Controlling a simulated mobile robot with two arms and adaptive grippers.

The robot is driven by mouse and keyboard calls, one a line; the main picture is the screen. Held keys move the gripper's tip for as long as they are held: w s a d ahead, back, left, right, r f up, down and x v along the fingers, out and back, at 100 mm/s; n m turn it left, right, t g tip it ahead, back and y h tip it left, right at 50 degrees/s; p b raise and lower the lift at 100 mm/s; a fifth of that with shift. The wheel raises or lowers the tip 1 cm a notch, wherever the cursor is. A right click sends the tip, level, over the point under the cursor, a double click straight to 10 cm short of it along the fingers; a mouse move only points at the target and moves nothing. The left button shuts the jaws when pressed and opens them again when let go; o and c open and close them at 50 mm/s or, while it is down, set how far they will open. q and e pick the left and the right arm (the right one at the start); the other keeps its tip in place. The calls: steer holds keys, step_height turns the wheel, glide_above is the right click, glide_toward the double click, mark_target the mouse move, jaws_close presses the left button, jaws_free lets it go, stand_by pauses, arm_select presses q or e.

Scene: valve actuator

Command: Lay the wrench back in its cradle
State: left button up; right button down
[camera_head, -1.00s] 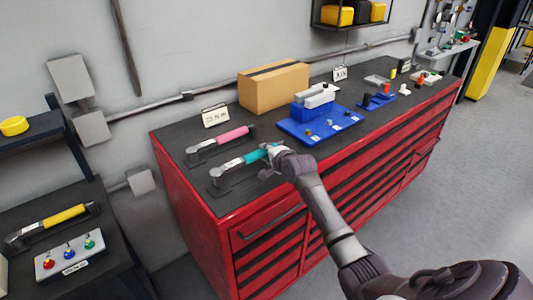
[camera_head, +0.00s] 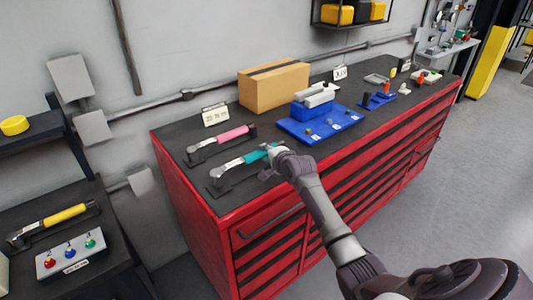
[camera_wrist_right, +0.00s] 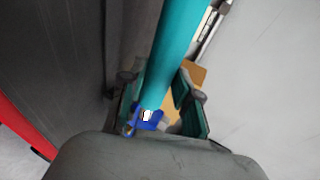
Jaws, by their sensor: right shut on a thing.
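The wrench with the teal handle (camera_head: 255,156) is at the near left end of the red cabinet's top in the head view. Its metal head points left and lies over the black cradle (camera_head: 221,188). I cannot tell whether the wrench rests in the cradle or is just above it. My right gripper (camera_head: 271,153) is shut on the right end of the teal handle. In the right wrist view, the teal handle (camera_wrist_right: 172,45) runs between the green-padded fingers of my right gripper (camera_wrist_right: 165,95). My left gripper is not in view.
A pink-handled wrench (camera_head: 232,133) lies in a similar cradle just behind. A cardboard box (camera_head: 273,88), a small sign (camera_head: 215,115) and a blue tray (camera_head: 345,118) are on the same top. A yellow-handled wrench (camera_head: 64,215) lies on the dark bench at left.

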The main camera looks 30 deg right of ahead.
steer(key=shift+f+b, duration=0.45)
steer(key=shift+f, duration=0.3)
steer(key=c, duration=0.7)
jaws_free()
steer(key=shift+c, duration=0.2)
steer(key=shift+f, duration=0.2)
steer(key=v, duration=1.2)
steer(key=shift+r, duration=0.15)
steer(key=shift+s, duration=0.1)
